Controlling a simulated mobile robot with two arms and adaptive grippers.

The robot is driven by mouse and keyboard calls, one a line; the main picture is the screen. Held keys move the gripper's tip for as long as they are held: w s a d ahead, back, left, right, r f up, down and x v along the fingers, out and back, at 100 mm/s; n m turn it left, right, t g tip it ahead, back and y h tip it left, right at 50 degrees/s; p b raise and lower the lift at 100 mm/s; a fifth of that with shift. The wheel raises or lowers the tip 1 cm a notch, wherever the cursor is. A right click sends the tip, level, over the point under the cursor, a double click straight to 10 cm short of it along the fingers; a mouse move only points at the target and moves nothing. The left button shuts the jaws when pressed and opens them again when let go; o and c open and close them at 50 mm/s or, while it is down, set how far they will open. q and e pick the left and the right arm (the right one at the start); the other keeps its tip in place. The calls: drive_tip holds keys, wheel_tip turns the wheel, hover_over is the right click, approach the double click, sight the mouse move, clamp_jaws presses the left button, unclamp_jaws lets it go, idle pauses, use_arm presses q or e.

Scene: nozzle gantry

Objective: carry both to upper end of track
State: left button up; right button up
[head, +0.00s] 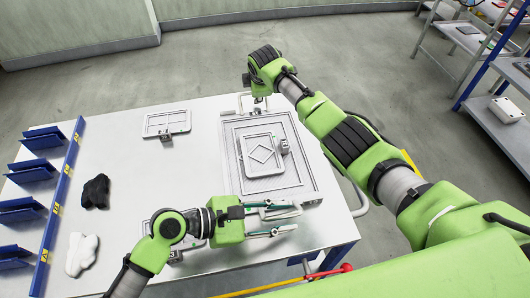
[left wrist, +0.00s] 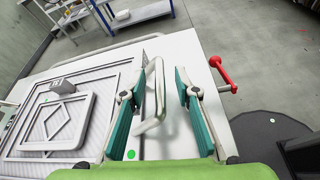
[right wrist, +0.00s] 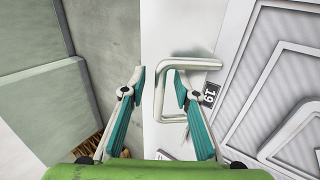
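A large pale framed panel (head: 231,170) lies on the white table, with a smaller diamond-marked frame (head: 246,148) and a grey block (head: 284,146) on it. My left gripper (head: 284,217) is open at the panel's near end. In the left wrist view a pale bar handle (left wrist: 158,85) stands between its spread fingers (left wrist: 154,88), with gaps visible. My right gripper (head: 259,100) is at the far end, its fingers mostly hidden in the head view. In the right wrist view its open fingers (right wrist: 161,74) straddle one side of another bar handle (right wrist: 196,63).
Another small framed plate (head: 158,121) lies at the table's back left; one near the front is mostly behind my left arm. Black (head: 95,191) and white (head: 82,254) lumps lie beside a blue rack (head: 56,200). A red-knobbed lever (left wrist: 226,76) juts beyond the table edge.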

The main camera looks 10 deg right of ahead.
use_arm(q)
clamp_jaws()
use_arm(e)
clamp_jaws()
